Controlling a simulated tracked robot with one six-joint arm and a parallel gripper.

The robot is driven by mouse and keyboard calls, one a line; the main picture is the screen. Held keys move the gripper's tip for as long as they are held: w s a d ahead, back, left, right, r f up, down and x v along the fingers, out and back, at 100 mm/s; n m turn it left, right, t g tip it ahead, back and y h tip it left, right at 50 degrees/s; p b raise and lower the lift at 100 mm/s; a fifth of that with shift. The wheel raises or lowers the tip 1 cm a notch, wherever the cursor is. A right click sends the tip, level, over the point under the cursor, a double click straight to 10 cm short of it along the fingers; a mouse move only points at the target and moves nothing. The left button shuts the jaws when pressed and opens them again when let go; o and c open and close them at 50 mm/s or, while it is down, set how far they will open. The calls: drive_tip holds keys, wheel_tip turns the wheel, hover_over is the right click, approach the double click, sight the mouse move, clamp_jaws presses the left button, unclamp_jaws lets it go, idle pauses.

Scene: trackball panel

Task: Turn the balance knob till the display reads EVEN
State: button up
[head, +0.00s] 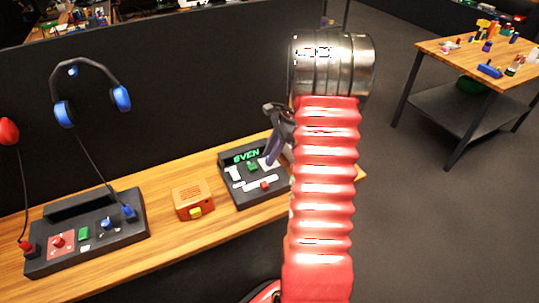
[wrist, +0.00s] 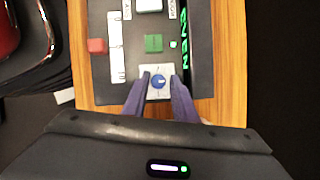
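The balance knob (wrist: 158,82) is a small blue dial with a white mark, on a white plate at the panel's edge in the wrist view. The display (wrist: 185,37) shows green letters reading EVEN; it also shows in the head view (head: 246,156). My gripper (wrist: 160,78) has its two purple fingers on either side of the knob, with small gaps to it, so it looks open. In the head view my gripper (head: 272,155) is over the right end of the dark panel (head: 243,203), and my arm hides the knob there.
The panel also bears a green button (wrist: 153,43), a red button (wrist: 97,45) and white sliders. An orange box (head: 192,198) stands left of it on the wooden bench. Farther left are a dark control box (head: 118,233) and blue headphones (head: 122,98). A black partition stands behind.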

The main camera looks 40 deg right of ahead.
drive_tip(key=shift+o, duration=1.2)
drive_tip(key=v, duration=1.3)
drive_tip(key=shift+d+r, duration=0.2)
drive_tip(key=shift+r, duration=0.1)
drive_tip(key=shift+s, duration=0.15)
